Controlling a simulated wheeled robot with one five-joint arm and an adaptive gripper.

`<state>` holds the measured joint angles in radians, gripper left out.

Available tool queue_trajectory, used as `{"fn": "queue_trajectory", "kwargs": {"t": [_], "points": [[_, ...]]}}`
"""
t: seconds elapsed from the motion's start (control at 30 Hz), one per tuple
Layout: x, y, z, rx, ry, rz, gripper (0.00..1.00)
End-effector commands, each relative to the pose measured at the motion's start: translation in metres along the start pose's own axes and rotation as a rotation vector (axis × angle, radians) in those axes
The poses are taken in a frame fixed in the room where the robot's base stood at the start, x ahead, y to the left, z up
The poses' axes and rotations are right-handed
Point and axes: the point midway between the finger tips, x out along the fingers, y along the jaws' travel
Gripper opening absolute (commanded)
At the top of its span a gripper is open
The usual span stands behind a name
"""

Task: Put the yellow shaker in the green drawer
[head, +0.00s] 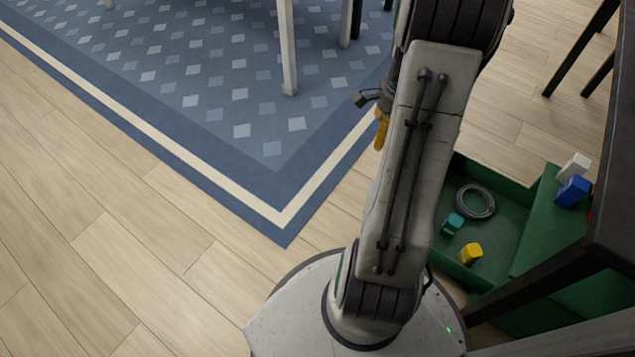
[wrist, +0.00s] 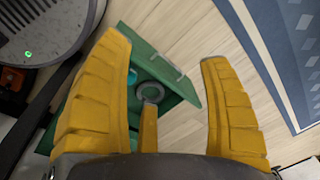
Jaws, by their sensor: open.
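The yellow shaker (head: 470,254), a small yellow piece with a pale top, is inside the open green drawer (head: 508,228), near its front-right end in the head view. In the wrist view the drawer (wrist: 172,62) lies below and beyond my fingers, and the shaker cannot be made out there. My gripper (wrist: 164,52) is open, with its yellow fingers spread and nothing between them. In the head view one yellow fingertip shows beside my arm, and the rest is hidden. The gripper is above and apart from the drawer.
A grey ring (head: 475,201) and a teal piece (head: 452,224) also lie in the drawer. A blue piece (head: 572,191) and a white piece (head: 575,167) stand on the green cabinet top. A dark table (head: 613,190) is close at right. A blue rug (head: 200,100) and open floor lie left.

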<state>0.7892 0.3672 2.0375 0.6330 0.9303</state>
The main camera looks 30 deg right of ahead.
Motion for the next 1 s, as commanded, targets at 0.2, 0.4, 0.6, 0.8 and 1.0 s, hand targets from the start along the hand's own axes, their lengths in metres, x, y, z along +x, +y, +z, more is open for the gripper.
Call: {"fn": "queue_trajectory", "kwargs": {"t": [0.2,0.4,0.6,0.8,1.0], "points": [[-0.073,0.006,0.121,-0.646,0.005,-0.058,0.71],[-0.111,0.05,0.197,-1.158,0.014,-0.107,0.71],[-0.125,0.092,0.233,-1.514,0.025,-0.144,0.71],[-0.129,0.114,0.246,-1.686,0.032,-0.163,0.71],[-0.129,0.118,0.248,-1.72,0.033,-0.166,0.71]]}}
